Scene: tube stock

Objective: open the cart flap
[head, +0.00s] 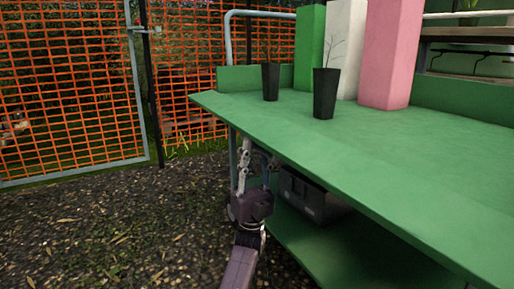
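The green cart (400,155) fills the right half of the head view, with a flat top and a lower shelf (320,240). I cannot tell a separate flap apart from the top; no seam or hinge shows clearly. My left gripper (257,157) points away from me beside the cart's left side, at the near long edge of the top. Its two fingers stand apart with nothing seen between them. The fingertips are close to the edge, and I cannot tell whether they touch it. My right gripper is not in view.
Two dark pots (325,95) (270,82) stand on the top, before green (309,48), white (345,50) and pink (390,55) blocks. A dark box (308,197) sits on the lower shelf. Gravel ground (120,235) at left is open, up to an orange mesh fence (70,90).

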